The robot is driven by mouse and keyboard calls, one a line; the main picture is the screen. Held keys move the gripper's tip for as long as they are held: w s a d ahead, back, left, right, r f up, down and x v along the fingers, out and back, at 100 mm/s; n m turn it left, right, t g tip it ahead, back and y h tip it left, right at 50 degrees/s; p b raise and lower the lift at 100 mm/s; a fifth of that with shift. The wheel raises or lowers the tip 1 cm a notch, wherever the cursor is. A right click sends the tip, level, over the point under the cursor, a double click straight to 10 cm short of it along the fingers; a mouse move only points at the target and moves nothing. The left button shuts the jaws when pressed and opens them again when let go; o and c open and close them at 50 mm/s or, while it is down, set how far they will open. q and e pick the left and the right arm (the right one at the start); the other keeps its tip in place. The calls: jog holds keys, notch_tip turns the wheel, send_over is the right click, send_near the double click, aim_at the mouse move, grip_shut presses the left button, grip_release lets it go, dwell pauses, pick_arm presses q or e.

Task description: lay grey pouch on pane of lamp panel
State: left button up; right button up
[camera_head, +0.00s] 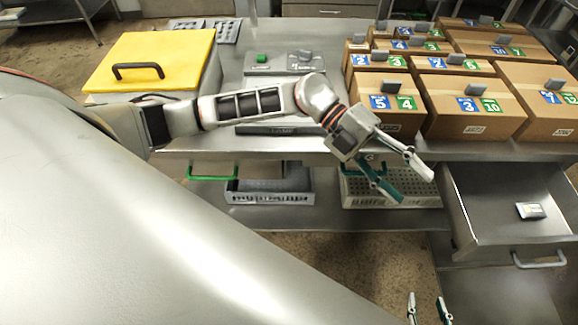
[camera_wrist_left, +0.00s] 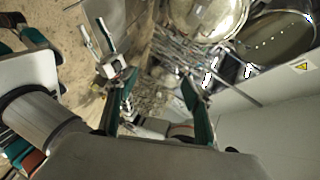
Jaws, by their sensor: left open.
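My left gripper (camera_head: 414,187) is open, its fingers spread and empty, in front of the counter edge and left of the open drawer. Its open fingers also show in the left wrist view (camera_wrist_left: 158,78). My right gripper (camera_head: 427,297) shows only as two parted fingertips at the bottom edge, with nothing visible between them.
Several labelled cardboard boxes (camera_head: 470,104) stand at the right. A yellow-lidded box (camera_head: 150,60) stands at the left. Perforated trays (camera_head: 270,197) sit on the lower shelf.

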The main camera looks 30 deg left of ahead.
pick_arm(q)
notch_tip(320, 180, up, 3)
jog(key=w+d+n+t+h, duration=0.25)
jog(key=n+t+h, duration=0.25)
jog(key=n+t, duration=0.5)
jog(key=w+a+f+n+t+y, duration=0.2)
jog(key=a+f+n+t+y, duration=0.8)
jog(key=f+n, duration=0.35)
jog(key=s+a+f+n+g+y, duration=0.3)
jog(key=s+a+f, duration=0.3)
jog(key=f, duration=0.3)
jog(key=s+a+f+n+g+y, duration=0.3)
jog(key=s+a+f, duration=0.3)
jog(key=s+f, duration=0.2)
jog(key=shift+a+f+n+y, duration=0.4)
jog(key=shift+f+n+y, duration=0.1)
jog(key=shift+f, duration=0.3)
jog(key=shift+w, duration=0.1)
